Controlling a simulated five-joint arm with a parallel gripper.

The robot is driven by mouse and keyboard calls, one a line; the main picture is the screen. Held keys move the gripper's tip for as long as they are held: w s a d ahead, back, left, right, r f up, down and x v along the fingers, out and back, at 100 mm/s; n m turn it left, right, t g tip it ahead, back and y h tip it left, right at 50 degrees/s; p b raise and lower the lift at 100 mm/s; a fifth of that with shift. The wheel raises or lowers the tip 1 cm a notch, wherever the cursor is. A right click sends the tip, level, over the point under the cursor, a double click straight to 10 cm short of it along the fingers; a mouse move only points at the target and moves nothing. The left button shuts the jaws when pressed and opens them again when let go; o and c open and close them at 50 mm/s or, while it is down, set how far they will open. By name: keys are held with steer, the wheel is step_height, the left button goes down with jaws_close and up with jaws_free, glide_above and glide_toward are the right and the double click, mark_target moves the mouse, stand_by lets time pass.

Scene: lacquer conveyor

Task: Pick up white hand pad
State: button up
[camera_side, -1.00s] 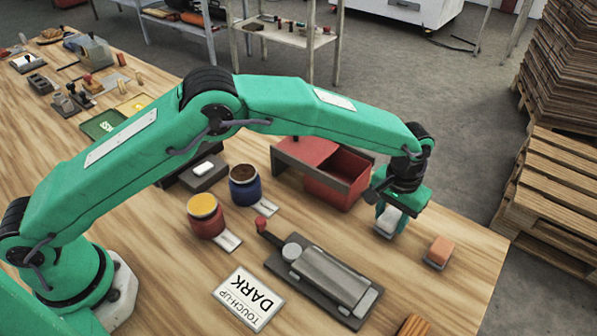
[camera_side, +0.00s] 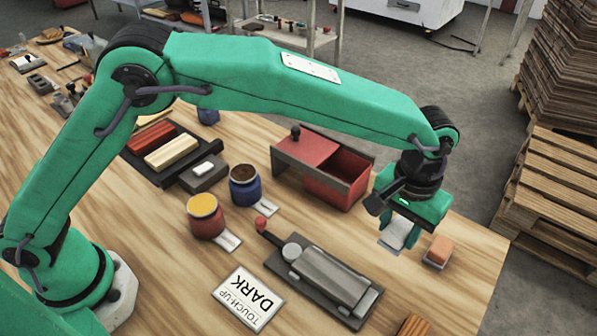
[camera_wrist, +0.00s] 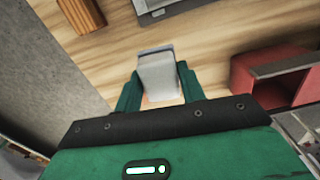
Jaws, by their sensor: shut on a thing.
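The white hand pad (camera_side: 399,231) is between the fingers of my gripper (camera_side: 402,222), which is shut on it. It looks tilted in the side view, with a grey plate edge (camera_side: 388,245) just below it. I cannot tell how far it is above the table. In the wrist view the pad (camera_wrist: 158,76) sits between the two green fingers (camera_wrist: 158,90) and reaches past their tips. The fingers hide its sides.
An orange pad (camera_side: 439,248) on a grey plate is close on the right. A red open bin (camera_side: 338,180) stands behind to the left. A grey roller device (camera_side: 325,280) lies in front left. The table's right edge is near.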

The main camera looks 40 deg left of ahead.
steer(key=shift+s+d+r, duration=0.2)
steer(key=shift+s+r, duration=0.1)
steer(key=shift+s, duration=0.25)
steer(key=shift+o, duration=1.4)
steer(key=shift+c, duration=1)
steer(key=shift+w+a+r, duration=0.15)
steer(key=shift+w+a, duration=0.15)
steer(key=shift+a, duration=0.15)
steer(key=a+r, duration=0.3)
steer(key=a, duration=1.6)
steer(key=a+r+n, duration=0.1)
steer(key=a+r, duration=0.3)
steer(key=a, duration=1.6)
